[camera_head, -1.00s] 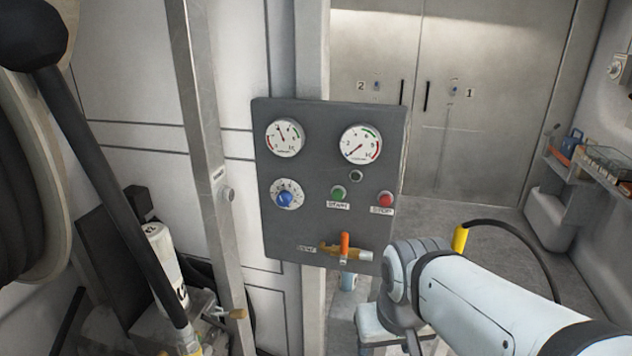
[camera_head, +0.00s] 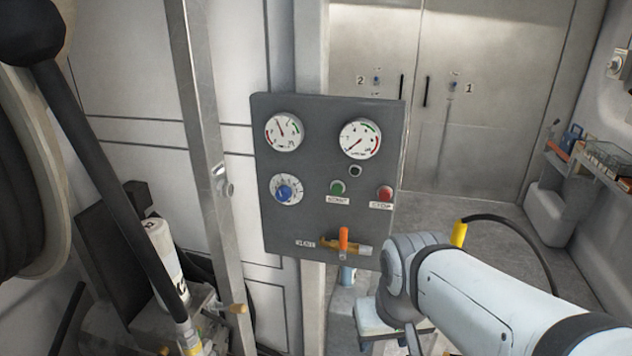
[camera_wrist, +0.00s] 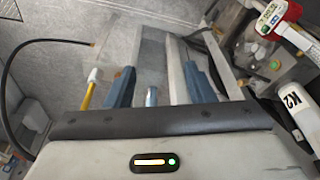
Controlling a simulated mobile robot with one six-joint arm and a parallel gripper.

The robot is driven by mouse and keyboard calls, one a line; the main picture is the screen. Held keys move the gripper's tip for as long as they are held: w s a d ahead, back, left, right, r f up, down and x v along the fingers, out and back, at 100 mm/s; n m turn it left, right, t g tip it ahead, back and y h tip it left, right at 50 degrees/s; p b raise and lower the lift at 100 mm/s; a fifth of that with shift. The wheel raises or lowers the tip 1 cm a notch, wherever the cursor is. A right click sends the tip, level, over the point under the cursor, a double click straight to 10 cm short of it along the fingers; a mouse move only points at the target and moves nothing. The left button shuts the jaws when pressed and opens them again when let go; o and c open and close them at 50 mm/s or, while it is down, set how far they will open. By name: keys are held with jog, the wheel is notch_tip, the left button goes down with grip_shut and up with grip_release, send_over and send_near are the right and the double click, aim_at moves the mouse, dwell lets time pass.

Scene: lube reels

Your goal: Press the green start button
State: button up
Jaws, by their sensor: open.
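The green start button (camera_head: 338,188) sits on the grey control panel (camera_head: 300,222), above a small white label and left of the red button (camera_head: 385,193). In the head view my arm reaches in from the lower right, with its near links below and right of the panel. My gripper's fingers do not show clearly there. In the wrist view my gripper (camera_wrist: 158,85) is open, its two blue-padded fingers apart with nothing held between them. I cannot make out the start button in the wrist view.
The panel also bears two gauges (camera_head: 284,132), a blue knob (camera_head: 284,193) and an orange-handled valve (camera_head: 343,240). A metal post (camera_head: 205,130) and a hose reel (camera_head: 20,170) stand to the left. Steel doors (camera_head: 480,100) are behind, with open floor before them.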

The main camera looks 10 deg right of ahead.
grip_shut()
dwell(0.3)
dwell(1.1)
